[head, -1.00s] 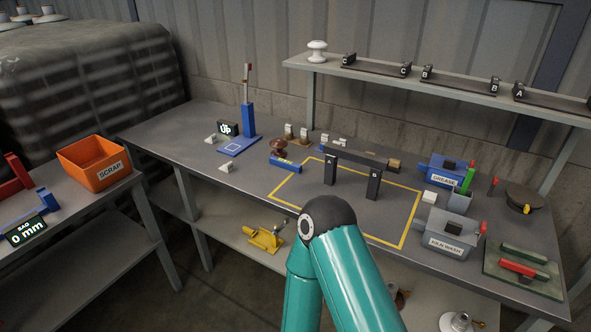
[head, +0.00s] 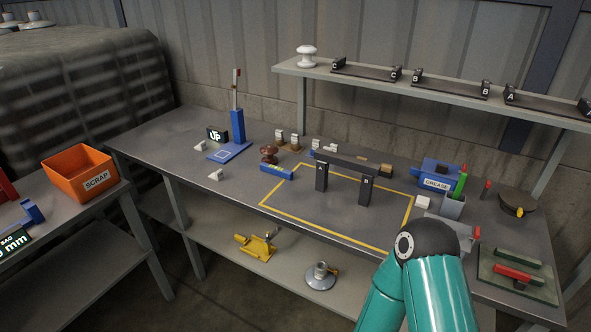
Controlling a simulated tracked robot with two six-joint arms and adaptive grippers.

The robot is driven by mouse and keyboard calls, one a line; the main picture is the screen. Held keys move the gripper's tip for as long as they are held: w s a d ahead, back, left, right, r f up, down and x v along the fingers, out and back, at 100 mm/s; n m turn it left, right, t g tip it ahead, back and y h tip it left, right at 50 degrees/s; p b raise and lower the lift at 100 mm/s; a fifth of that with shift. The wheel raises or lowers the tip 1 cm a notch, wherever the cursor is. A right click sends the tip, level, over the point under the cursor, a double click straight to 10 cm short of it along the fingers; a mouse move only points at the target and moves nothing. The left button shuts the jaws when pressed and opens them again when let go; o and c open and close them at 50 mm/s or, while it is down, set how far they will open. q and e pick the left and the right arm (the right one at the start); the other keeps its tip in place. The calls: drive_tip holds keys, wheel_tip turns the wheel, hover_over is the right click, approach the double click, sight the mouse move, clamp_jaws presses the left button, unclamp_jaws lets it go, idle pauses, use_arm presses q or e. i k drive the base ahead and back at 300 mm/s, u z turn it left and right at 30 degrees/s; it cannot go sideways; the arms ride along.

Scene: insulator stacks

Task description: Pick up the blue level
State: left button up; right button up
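The blue level (head: 276,172) is a short blue bar with a pale mark on its side. It lies on the grey workbench (head: 240,185), in front of a brown insulator and just outside the back left corner of the yellow outlined area. One teal arm of mine comes in from the bottom right, its dark joint over the bench's front edge, well to the right of the level. Neither of my grippers is in view. Nothing covers the level.
Two dark posts, A (head: 321,177) and B (head: 367,187), stand right of the level, with a long dark bar (head: 352,164) by their tops. A blue stand (head: 238,128) rises to its left. An orange scrap bin (head: 80,174) sits far left.

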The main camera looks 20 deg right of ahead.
sight(268, 168)
drive_tip(key=i, duration=0.9)
drive_tip(key=u, duration=0.05)
